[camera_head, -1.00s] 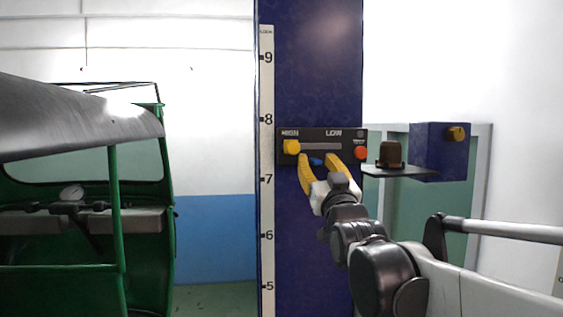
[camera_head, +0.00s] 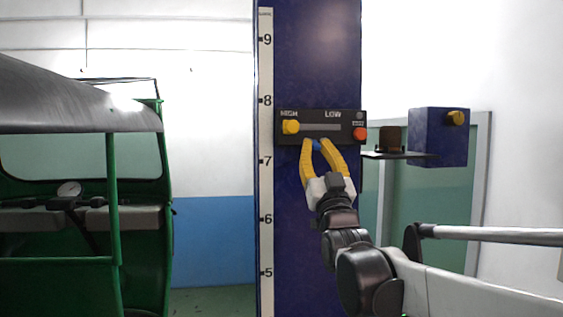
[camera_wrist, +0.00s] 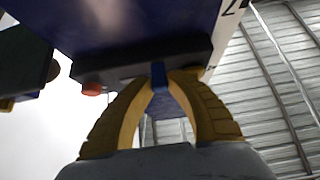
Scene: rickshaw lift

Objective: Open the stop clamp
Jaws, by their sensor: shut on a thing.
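A black control panel (camera_head: 350,117) is fixed to the dark blue column (camera_head: 317,55). A small blue lever (camera_head: 317,145) projects below the panel's lower edge; I take it as the stop clamp, but it bears no readable label. My gripper (camera_head: 316,143) has yellow fingers and is shut on this blue lever. In the wrist view the lever (camera_wrist: 159,76) stands between the fingertips (camera_wrist: 167,78), just under the panel. The fingertips partly hide its sides.
The panel has a yellow slider knob (camera_head: 290,127) at the HIGH end and a red button (camera_head: 360,134) at right. A brown object (camera_head: 391,139) sits on a dark shelf beside a blue box (camera_head: 438,136). A green rickshaw (camera_head: 113,200) stands at left.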

